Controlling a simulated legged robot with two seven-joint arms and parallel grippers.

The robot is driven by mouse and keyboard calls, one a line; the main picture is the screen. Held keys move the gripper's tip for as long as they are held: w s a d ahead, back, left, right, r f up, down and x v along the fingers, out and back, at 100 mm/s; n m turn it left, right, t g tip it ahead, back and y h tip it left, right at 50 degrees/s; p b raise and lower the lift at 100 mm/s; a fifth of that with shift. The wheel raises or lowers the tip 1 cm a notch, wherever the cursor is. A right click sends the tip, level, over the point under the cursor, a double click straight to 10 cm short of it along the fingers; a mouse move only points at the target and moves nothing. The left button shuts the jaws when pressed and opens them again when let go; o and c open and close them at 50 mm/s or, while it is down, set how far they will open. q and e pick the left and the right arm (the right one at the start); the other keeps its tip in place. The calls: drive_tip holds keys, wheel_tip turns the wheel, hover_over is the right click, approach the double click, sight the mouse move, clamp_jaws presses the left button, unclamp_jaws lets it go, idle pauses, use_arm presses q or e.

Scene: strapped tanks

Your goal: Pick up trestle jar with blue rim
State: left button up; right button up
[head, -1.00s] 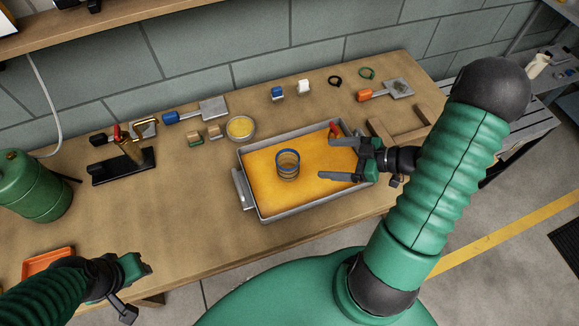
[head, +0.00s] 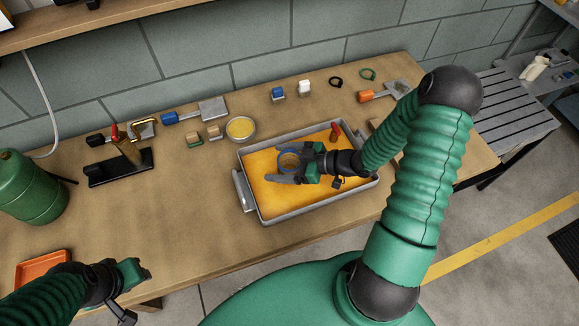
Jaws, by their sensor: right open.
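The jar with the blue rim (head: 287,161) stands in the grey metal tray (head: 243,197), on its orange-yellow bottom. My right gripper (head: 284,163) reaches in from the right, low over the tray. It is open, with one finger on the far side of the jar and one on the near side. Whether the fingers touch the jar I cannot tell. The gripper hides part of the jar. My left gripper (head: 133,283) is at the lower left, away from the tray; its fingers do not show clearly.
A dish of yellow stuff (head: 241,128) stands behind the tray. Small blocks and scrapers lie along the back. A green tank (head: 30,186) and an orange tray (head: 42,268) are at the left. The front middle of the table is clear.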

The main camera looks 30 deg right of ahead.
drive_tip(key=shift+w+a, duration=0.1)
drive_tip(key=c, duration=1.5)
